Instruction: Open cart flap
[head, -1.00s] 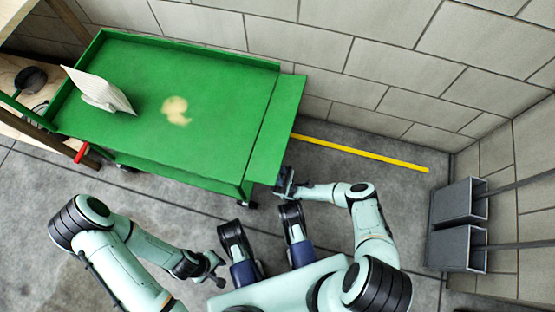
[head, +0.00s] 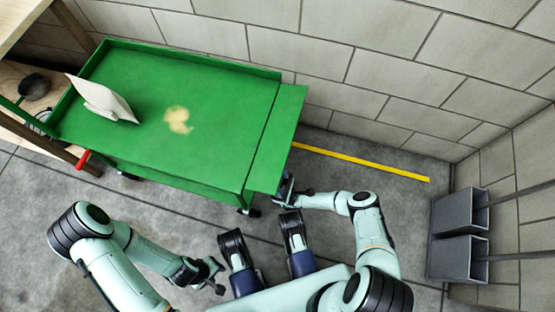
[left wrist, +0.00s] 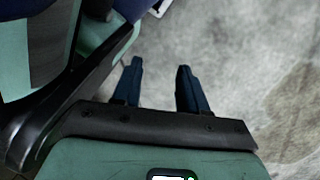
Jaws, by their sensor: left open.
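The green cart (head: 150,115) stands at the upper left against the wall. Its flap (head: 277,140) is the green panel at the cart's right end, looking about level with the top. My right gripper (head: 284,190) is at the flap's near right corner, partly hidden by it; I cannot tell whether it touches or how its fingers stand. My left gripper (head: 214,276) is low in front of the cart, apart from it. In the left wrist view the left gripper (left wrist: 160,68) is open and empty over bare floor.
A whitish folded item (head: 101,100) lies on the cart's left part. A wooden shelf (head: 22,80) stands at the far left. Two grey bins (head: 458,235) are at the right wall. Floor with a yellow line (head: 360,160) is clear between cart and bins.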

